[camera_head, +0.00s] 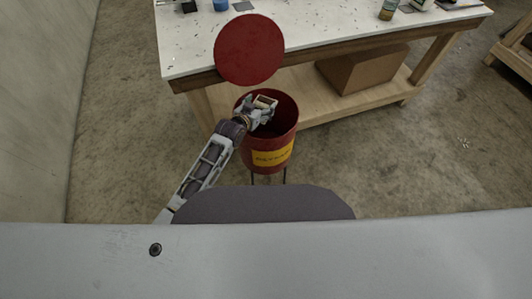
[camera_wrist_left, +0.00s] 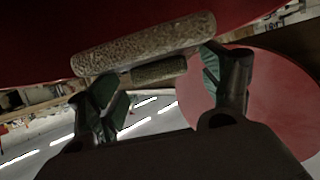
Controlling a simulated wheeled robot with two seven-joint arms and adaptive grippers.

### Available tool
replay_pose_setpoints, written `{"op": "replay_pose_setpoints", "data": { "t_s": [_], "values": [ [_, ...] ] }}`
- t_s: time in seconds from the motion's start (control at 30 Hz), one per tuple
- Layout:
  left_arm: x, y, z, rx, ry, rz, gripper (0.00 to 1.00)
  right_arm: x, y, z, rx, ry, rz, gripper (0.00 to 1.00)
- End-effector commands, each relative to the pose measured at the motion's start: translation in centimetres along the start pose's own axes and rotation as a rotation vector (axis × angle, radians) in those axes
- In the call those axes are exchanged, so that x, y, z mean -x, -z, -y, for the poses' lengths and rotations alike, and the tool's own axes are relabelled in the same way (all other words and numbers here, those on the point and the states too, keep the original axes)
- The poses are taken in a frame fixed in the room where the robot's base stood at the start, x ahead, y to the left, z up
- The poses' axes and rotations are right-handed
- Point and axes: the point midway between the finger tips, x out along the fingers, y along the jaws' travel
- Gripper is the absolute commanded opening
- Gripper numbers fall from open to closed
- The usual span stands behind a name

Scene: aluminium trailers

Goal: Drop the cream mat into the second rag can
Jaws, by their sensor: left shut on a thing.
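The cream mat (camera_head: 265,101) is a small folded or rolled piece held in my left gripper (camera_head: 261,108). In the left wrist view the mat (camera_wrist_left: 146,44) lies across the two fingertips (camera_wrist_left: 160,72) and looks rough and brownish in shade. The left gripper is shut on it. It is over the open mouth of a red rag can (camera_head: 267,158) with a yellow label, near the rim. Its round red lid (camera_head: 249,49) stands raised behind the can. I see only this one can. My right gripper is out of view.
A white-topped workbench (camera_head: 310,36) stands just behind the can, with small jars and tools on top. A cardboard box (camera_head: 362,70) sits on its lower shelf. Bare concrete floor (camera_head: 420,150) is clear to the right. A pale wall (camera_head: 35,100) runs along the left.

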Motion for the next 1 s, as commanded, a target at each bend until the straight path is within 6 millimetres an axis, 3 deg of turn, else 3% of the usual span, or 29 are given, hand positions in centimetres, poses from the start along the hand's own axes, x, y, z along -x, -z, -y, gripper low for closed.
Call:
{"op": "replay_pose_setpoints", "data": {
  "t_s": [0.37, 0.4, 0.53, 1.0],
  "values": [
    [0.0, 0.0, 0.0, 0.000, 0.000, -0.001, 0.52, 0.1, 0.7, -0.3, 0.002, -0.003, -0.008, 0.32],
    [0.0, 0.0, 0.0, 0.000, 0.000, -0.001, 0.83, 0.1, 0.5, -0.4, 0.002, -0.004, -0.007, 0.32],
    [0.0, 0.0, 0.0, 0.000, 0.000, -0.001, 1.00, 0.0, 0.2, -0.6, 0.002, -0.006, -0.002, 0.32],
    [0.1, -0.1, 0.0, 0.000, 0.000, 0.000, 1.00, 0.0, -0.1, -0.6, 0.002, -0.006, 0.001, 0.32]
  ]
}}
